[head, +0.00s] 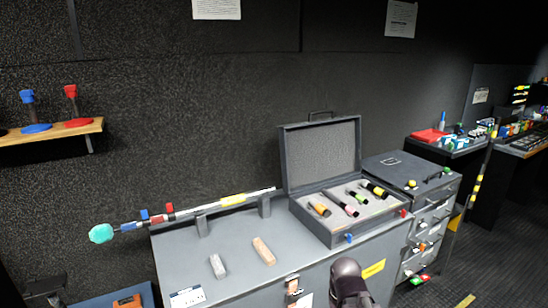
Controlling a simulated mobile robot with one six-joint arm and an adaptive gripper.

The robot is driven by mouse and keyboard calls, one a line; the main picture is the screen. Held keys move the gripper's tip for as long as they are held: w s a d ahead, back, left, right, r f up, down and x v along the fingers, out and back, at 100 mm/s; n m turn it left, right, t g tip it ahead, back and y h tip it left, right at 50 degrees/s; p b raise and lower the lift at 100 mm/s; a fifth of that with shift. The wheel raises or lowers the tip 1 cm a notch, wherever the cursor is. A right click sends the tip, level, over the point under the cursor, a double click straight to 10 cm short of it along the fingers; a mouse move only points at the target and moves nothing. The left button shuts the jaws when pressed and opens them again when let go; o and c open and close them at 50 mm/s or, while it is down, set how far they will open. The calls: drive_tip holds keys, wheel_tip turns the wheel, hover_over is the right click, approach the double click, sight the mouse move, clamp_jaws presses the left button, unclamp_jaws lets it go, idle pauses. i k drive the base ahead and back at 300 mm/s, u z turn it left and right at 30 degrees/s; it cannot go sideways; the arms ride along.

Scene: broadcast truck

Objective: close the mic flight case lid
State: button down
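The mic flight case (338,238) is a grey box on the counter, right of the middle in the head view. Its lid (322,155) stands open, upright at the back edge against the dark wall, with a handle on top. Several microphones with coloured bands lie in the case, in orange, pink, green and yellow. A small blue piece and a small red piece show on the case's front side. My gripper is not in view. A dark rounded part at the bottom, in front of the counter, seems to be part of my arm.
The counter (225,243) holds two small blocks (264,251) left of the case. A long banded pole (185,212) rests on two supports behind them. A grey drawer unit (425,225) stands right of the case. A wall shelf (60,131) is at left.

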sight(314, 153)
drive_tip(key=k, duration=0.4)
drive_tip(key=u, duration=0.3)
drive_tip(key=i, duration=1.45)
